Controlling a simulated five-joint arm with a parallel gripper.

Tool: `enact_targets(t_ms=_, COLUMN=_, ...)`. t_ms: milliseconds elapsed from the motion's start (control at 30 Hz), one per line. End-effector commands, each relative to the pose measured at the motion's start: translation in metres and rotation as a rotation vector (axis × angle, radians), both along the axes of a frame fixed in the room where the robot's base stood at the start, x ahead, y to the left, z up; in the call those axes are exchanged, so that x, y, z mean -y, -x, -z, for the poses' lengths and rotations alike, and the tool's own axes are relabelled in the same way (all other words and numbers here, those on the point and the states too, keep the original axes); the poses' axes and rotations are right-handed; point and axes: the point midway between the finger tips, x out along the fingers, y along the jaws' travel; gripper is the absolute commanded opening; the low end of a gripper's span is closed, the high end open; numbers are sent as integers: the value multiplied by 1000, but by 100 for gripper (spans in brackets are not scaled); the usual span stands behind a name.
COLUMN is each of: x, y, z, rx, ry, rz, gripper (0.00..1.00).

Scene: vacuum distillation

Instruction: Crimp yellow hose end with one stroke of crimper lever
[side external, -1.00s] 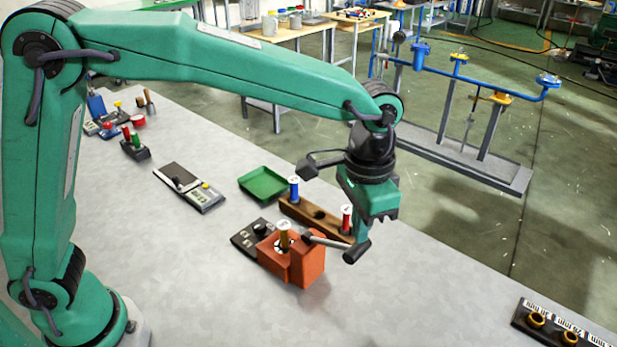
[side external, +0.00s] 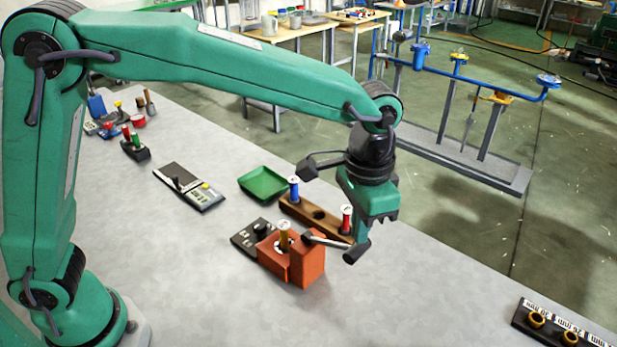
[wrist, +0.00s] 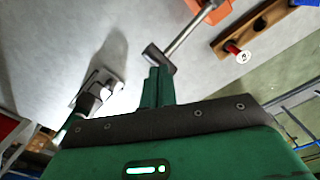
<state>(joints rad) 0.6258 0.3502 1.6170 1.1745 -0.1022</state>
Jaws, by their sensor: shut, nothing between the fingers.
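The crimper (side external: 307,262) is an orange-red block on the grey table. My gripper (side external: 362,238) is shut and empty, pointing down at this grip. In the wrist view the closed fingertips (wrist: 159,72) are right by the lever grip (wrist: 158,57); I cannot tell whether they touch. The crimper's orange body shows only partly at the top of the wrist view (wrist: 208,12).
Behind the crimper is a wooden rack (side external: 300,211) with a blue hose end (side external: 294,188) and a red one (side external: 346,219). A black device (side external: 247,240) stands left of the crimper, a green tray (side external: 263,183) farther back. The table in front is clear up to a black holder (side external: 553,330).

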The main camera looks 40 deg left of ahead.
Motion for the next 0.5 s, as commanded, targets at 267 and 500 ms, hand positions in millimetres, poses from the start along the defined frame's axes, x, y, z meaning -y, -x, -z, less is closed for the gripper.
enact_targets(t_ms=267, x=0, y=0, z=10, rx=0, ry=0, rz=0, gripper=0)
enact_targets(t_ms=500, x=0, y=0, z=18, rx=-1, ry=0, rz=0, gripper=0)
